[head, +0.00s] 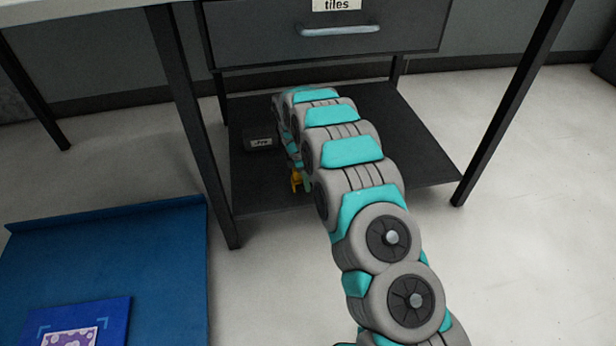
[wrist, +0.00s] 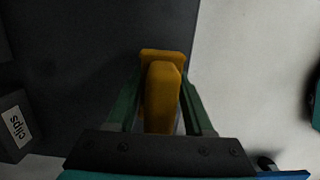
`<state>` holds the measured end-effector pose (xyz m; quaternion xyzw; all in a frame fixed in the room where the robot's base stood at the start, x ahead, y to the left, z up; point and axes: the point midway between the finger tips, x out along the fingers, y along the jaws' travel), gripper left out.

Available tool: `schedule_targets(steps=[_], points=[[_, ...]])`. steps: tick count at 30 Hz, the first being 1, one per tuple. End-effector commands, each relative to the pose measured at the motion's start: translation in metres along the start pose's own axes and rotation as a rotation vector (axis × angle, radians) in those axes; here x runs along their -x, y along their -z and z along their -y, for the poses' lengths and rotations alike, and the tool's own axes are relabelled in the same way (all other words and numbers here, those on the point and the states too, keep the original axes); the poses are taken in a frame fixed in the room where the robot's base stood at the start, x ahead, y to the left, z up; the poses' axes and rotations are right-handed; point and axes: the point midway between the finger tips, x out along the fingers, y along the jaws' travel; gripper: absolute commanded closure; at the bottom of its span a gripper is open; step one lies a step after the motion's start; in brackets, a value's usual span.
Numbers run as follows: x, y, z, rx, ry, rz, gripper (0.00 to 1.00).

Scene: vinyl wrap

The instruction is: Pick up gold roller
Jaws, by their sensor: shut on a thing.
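The gold roller (wrist: 162,90) is between the two green fingers of my gripper (wrist: 160,105) in the wrist view. My gripper is shut on it, over the dark lower shelf. In the head view a small yellow-gold part of the roller (head: 296,180) shows beside my arm, near the shelf's front. I cannot tell whether the roller touches the shelf.
The dark lower shelf (head: 420,150) lies under a desk with a drawer (head: 260,40) labelled "tiles". A dark box (wrist: 14,125) labelled "clips" stands on the shelf at left. Desk legs flank the shelf. A blue tray (head: 150,250) is at lower left.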

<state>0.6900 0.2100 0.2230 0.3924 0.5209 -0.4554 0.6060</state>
Motion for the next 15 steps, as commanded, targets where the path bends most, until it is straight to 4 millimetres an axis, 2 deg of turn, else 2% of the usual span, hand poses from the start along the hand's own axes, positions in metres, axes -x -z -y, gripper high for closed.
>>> schedule_targets(steps=[15], points=[[0.019, 0.055, 0.085, 0.003, 0.005, 0.003, 1.0]])
